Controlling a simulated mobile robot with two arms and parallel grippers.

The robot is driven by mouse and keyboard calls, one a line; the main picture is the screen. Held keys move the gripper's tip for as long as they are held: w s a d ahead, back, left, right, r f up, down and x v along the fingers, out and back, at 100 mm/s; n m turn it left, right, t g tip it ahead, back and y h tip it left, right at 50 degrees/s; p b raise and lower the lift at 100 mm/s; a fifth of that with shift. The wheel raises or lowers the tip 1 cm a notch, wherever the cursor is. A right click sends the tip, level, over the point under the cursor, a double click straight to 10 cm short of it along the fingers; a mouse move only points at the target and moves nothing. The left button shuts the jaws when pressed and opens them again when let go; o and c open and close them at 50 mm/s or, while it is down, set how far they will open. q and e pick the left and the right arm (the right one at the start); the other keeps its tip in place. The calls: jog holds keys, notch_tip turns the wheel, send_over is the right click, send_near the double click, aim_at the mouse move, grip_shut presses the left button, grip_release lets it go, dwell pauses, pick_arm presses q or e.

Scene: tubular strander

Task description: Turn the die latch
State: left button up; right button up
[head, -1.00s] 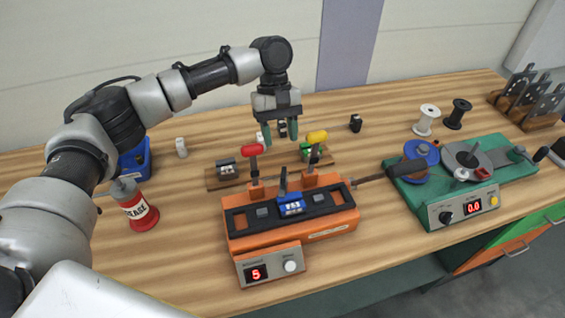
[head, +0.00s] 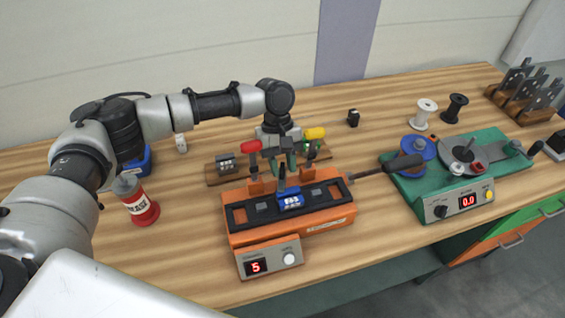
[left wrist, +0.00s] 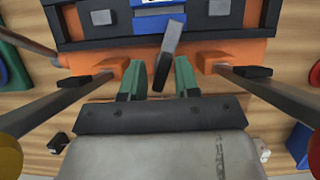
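The orange die machine (head: 318,224) stands on the bench with a blue die block (head: 291,201) in its black top. A black lever, which I take to be the die latch (head: 282,178), rises behind the blue block. My left gripper (head: 286,172) is low behind the machine, between the red-handled lever (head: 251,146) and the yellow-handled lever (head: 314,134). In the left wrist view, its green fingers (left wrist: 158,79) are open, and the black latch (left wrist: 168,52) lies tilted between them in the picture. I see no grip on it; contact cannot be told. My right gripper is not in view.
A green winding unit (head: 452,203) stands to the right, with a dark-handled rod (head: 398,165) between it and the machine. A red grease can (head: 137,203) and a blue bin are near my left arm. Small die blocks (head: 225,163) sit on a wooden strip behind the machine.

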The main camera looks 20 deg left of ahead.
pick_arm(q)
grip_shut()
jog(key=shift+r, duration=0.2)
dwell(0.8)
jog(key=shift+o, duration=2)
grip_release()
jog(key=shift+f, duration=0.15)
jog(key=shift+w+r, duration=0.1)
jog(key=shift+r, duration=0.1)
jog(key=b+v, duration=0.2)
jog(key=v, duration=0.8)
jog(key=shift+r, duration=0.2)
